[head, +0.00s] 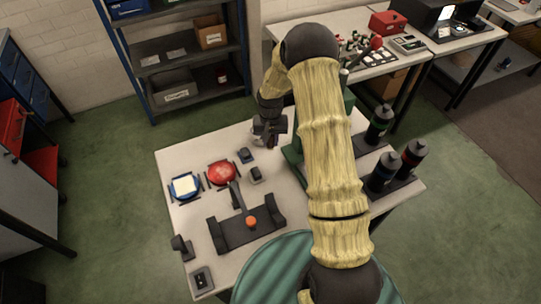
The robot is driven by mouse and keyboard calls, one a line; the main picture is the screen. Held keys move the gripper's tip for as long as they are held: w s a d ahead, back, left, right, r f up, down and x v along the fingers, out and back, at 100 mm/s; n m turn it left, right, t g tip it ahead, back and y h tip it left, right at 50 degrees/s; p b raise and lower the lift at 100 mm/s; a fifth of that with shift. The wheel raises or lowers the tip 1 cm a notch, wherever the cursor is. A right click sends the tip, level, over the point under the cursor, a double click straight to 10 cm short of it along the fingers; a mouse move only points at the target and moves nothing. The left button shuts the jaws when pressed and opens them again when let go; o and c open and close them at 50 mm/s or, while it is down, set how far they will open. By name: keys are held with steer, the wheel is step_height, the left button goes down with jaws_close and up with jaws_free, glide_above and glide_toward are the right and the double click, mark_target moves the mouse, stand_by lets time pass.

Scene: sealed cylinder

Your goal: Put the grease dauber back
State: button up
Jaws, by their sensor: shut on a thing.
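My gripper (270,138) is over the back of the white table (200,150), close to the green stand. It points down and is shut on a small dark thing, which I take to be the grease dauber; the jaws mostly hide it and its shape is unclear. Two small dark blocks (246,155) (256,174) sit between the dishes and my gripper.
A black cradle (235,236) with an orange knob (251,222) lies at the front. Dark bottles (379,125) (413,158) (383,172) stand at the right. A green stand (293,152) is partly hidden behind my arm. Small dark fixtures (181,246) (202,280) sit at the front left.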

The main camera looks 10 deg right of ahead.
mark_target(270, 147)
steer(key=shift+f+p, duration=0.35)
steer(key=shift+f, duration=1.5)
steer(key=shift+f, duration=0.1)
steer(key=shift+f+p, duration=0.65)
steer(key=shift+f, duration=1.35)
steer(key=shift+f, duration=0.2)
steer(key=o, duration=1)
steer(key=shift+r, duration=0.1)
